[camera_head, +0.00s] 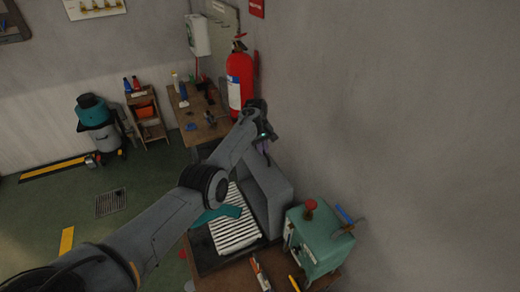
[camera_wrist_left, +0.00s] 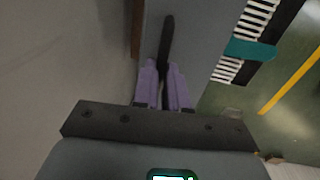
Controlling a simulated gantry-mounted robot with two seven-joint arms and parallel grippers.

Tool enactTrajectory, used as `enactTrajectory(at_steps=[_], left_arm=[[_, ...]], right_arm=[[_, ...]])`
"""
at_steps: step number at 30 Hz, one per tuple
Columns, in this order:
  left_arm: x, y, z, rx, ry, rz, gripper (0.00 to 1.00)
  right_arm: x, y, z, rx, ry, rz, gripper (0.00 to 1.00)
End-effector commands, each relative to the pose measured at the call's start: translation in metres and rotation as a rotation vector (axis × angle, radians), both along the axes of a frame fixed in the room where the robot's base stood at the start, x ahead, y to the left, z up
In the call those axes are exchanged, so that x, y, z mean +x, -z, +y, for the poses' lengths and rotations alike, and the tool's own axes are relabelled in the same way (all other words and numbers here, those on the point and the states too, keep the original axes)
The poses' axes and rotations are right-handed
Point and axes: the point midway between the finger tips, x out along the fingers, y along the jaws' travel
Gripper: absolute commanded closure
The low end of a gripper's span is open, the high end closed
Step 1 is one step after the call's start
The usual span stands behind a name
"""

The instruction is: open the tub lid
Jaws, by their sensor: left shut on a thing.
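My left gripper (camera_head: 264,148) reaches over a grey box-like body (camera_head: 268,192) beside the wall, which I take to be the tub with its lid. In the left wrist view, the purple fingers (camera_wrist_left: 164,88) are shut on a dark, narrow bar (camera_wrist_left: 167,38) that stands out against the grey surface (camera_wrist_left: 200,40). The bar looks like a handle; whether it joins the lid is hidden. I cannot see a gap under a lid. My right gripper is not in view.
A white slatted bed (camera_head: 236,232) with a teal piece (camera_head: 216,215) across it lies left of the grey body. A green machine (camera_head: 320,238) with a red knob stands in front. A red extinguisher (camera_head: 240,80) and wooden table (camera_head: 198,122) are behind.

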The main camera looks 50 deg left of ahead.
Motion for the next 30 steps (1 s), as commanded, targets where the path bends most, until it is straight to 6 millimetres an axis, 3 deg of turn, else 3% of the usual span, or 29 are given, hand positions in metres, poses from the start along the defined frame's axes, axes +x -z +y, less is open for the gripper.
enactTrajectory(at_steps=[4,5,9,22,30], left_arm=[[-0.001,0.002,0.000,-0.001,0.000,0.002,1.00],[-0.001,0.002,0.000,-0.001,0.000,0.002,0.85],[-0.001,0.002,0.000,0.000,0.000,0.002,0.63],[-0.001,-0.005,0.001,0.001,-0.001,0.000,0.62],[-0.006,-0.041,0.003,0.003,-0.001,-0.003,0.62]], right_arm=[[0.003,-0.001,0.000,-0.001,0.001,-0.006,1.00],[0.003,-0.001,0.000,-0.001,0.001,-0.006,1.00],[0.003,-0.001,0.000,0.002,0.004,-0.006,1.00],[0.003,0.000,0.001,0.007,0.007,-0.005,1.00],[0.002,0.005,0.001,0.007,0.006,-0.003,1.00]])
